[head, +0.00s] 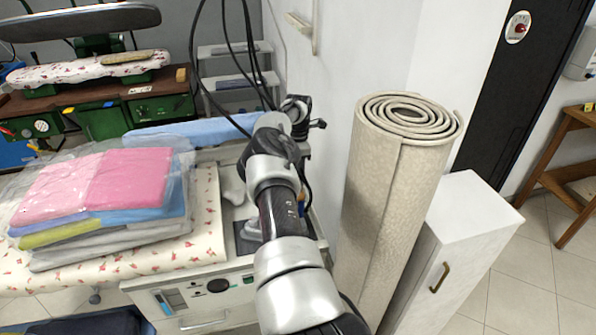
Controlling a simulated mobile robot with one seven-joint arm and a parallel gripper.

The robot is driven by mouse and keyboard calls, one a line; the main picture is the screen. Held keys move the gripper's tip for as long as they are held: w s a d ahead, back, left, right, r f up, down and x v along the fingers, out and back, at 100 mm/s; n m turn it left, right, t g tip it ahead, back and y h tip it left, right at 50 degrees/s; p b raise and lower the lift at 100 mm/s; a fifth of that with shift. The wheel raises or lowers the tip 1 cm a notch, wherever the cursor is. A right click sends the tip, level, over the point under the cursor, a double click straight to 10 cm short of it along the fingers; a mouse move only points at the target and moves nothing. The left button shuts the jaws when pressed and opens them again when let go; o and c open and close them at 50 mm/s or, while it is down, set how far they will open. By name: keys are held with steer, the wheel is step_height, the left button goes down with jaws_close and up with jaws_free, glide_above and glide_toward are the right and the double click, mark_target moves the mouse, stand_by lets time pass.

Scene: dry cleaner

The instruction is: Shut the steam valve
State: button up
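I cannot pick out the steam valve for certain. A black round knob (218,286) sits on the front panel of the white ironing unit (175,300), left of my arm. My arm reaches from the bottom middle up over the right end of this unit. My gripper (304,112) is at the arm's far end, small and dark, close to the white wall. Its fingers cannot be made out, so I cannot tell whether it is open or holds anything. My arm hides part of the unit's right end.
Folded, plastic-wrapped clothes (95,190) lie on the flowered ironing board (205,235). A tall rolled carpet (395,185) and a white cabinet (465,225) stand close on the right. Black cables hang near my gripper. A green press (105,118) stands at the back left.

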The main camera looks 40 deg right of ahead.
steer(key=o, duration=1.1)
steer(key=shift+r, duration=0.1)
step_height(320, 180, up, 17)
steer(key=shift+r+p, duration=0.15)
steer(key=shift+p, duration=0.25)
